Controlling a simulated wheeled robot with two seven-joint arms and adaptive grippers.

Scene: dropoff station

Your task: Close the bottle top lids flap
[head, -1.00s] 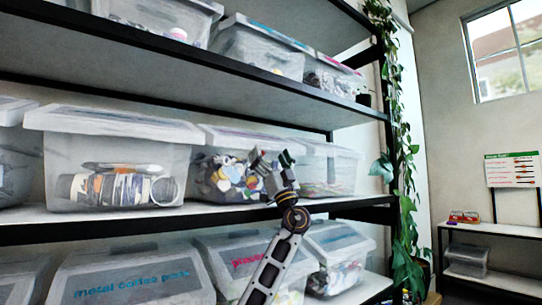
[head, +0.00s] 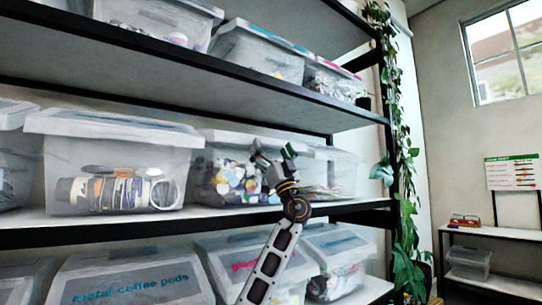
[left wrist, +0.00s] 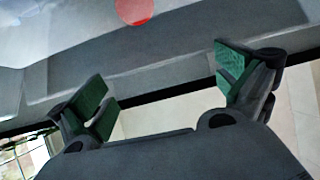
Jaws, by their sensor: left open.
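The clear bin of colourful bottle top lids (head: 228,184) stands on the middle shelf in the head view, with a pale lid (head: 235,138) on top. Whether its flap is open or shut I cannot tell. My left gripper (head: 273,157) is in front of this bin's right part and hides some of it. In the left wrist view, its two green-padded fingers (left wrist: 166,88) are spread wide with nothing between them. Behind them is a translucent bin wall with a grey rim and a red round spot (left wrist: 134,10). My right gripper is not in view.
A bin with cans (head: 118,185) stands left of the lids bin, and another clear bin (head: 343,172) stands to its right. More bins fill the shelves above and below. A black shelf edge (head: 120,232) runs below the bins. A trailing plant (head: 403,180) hangs at the right.

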